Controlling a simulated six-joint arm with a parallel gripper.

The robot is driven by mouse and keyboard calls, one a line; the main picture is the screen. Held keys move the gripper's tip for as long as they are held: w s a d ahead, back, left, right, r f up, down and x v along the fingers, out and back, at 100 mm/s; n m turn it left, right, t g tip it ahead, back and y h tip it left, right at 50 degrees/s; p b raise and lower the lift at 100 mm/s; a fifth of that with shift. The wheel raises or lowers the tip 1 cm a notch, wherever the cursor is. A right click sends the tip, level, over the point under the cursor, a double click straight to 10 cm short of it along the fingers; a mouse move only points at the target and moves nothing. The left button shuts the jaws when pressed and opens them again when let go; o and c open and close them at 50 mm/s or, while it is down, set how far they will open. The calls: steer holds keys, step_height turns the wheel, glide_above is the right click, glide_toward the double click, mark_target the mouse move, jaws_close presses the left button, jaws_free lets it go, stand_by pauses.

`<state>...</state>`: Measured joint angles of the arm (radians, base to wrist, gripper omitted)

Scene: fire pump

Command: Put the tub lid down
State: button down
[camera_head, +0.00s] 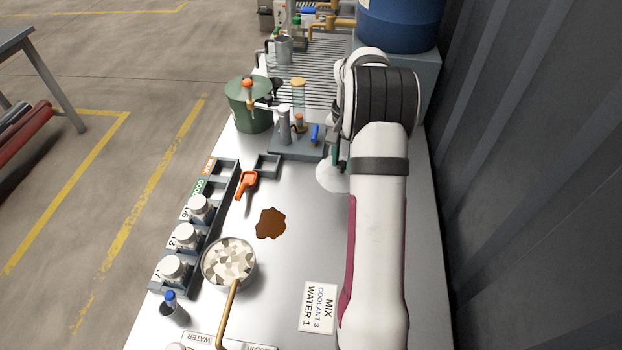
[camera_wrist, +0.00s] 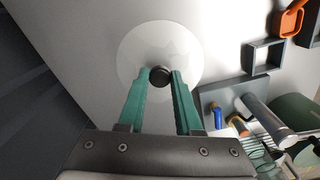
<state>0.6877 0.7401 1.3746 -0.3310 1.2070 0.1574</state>
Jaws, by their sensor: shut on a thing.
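The tub lid (camera_wrist: 134,48) is a round, translucent white disc with a black knob (camera_wrist: 160,76). My gripper (camera_wrist: 160,80) has green fingers closed on the knob from both sides. In the head view the lid (camera_head: 328,178) shows as a pale disc beside my arm, over the right part of the steel bench, and its right part is hidden. My gripper (camera_head: 337,158) is mostly hidden by my arm there. I cannot tell whether the lid touches the bench or is a little above it.
A grey pump board (camera_head: 283,149) and a small square grey frame (camera_head: 267,166) lie near the lid. An orange scoop (camera_head: 247,183), brown spill (camera_head: 270,223), pan of pale pieces (camera_head: 229,262) and jar rack (camera_head: 212,232) lie left. A green bucket (camera_head: 248,118) stands behind. Bench (camera_head: 290,260) is clear mid-right.

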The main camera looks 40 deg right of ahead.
steer(key=w+a+f, duration=0.1)
steer(key=w, duration=0.1)
steer(key=w+a+f, duration=0.1)
steer(key=w+f, duration=0.1)
steer(key=w+a+f, duration=0.1)
steer(key=w+f, duration=0.1)
steer(key=shift+w+a, duration=0.35)
steer(key=shift+w+f, duration=0.1)
steer(key=shift+f, duration=1.75)
steer(key=c, duration=0.6)
jaws_free()
steer(key=shift+f, duration=0.15)
